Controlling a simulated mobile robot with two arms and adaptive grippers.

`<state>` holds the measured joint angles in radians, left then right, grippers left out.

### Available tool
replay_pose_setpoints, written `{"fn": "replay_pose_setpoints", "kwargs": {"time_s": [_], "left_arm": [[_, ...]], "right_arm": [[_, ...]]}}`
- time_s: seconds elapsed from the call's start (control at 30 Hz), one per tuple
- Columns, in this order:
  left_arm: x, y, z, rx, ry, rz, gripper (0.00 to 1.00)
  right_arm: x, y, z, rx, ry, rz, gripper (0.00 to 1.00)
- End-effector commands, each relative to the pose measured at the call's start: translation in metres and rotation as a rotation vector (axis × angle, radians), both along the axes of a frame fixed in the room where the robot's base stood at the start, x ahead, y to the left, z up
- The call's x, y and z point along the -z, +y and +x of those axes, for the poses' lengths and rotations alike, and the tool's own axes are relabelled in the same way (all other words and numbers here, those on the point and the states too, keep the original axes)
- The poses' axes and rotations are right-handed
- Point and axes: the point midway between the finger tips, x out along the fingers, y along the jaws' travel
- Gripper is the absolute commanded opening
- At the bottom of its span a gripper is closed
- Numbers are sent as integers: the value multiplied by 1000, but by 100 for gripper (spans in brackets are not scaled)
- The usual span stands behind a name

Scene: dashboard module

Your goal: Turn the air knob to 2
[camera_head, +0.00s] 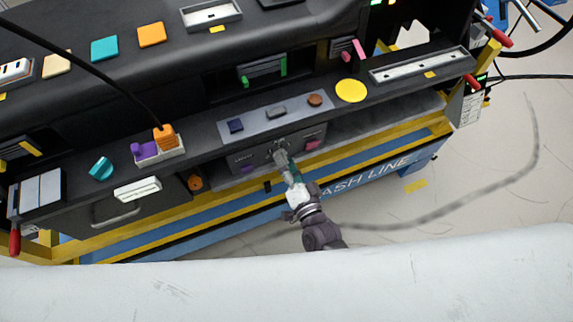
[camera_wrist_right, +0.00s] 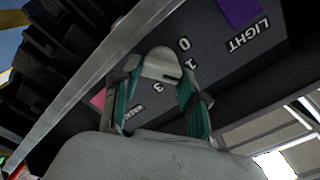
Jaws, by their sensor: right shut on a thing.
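The air knob (camera_wrist_right: 163,64) is a pale grey round knob on the dark control panel (camera_wrist_right: 228,75). My right gripper (camera_wrist_right: 160,80) is shut on the knob, with one teal-lined finger on either side. In the head view my right gripper (camera_head: 282,153) reaches the panel front from below and mostly hides the knob. My left gripper is not in view.
A purple button (camera_wrist_right: 238,11) by the LIGHT label and a pink button (camera_wrist_right: 97,99) flank the knob. A shelf (camera_head: 247,111) with small coloured blocks juts out above the panel. A yellow and blue dash line frame (camera_head: 340,180) runs below.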

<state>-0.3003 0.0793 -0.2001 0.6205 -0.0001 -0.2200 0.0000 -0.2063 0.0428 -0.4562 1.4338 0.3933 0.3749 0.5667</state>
Motion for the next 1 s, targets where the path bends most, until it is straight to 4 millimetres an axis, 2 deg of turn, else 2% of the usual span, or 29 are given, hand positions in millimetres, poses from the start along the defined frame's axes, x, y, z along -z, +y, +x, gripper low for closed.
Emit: {"fn": "replay_pose_setpoints", "kwargs": {"time_s": [0.5, 1.0], "left_arm": [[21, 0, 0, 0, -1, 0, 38], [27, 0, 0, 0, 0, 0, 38]], "right_arm": [[4, -1, 0, -1, 133, 407, 9], [3, -1, 0, 1, 180, 551, 9]]}}
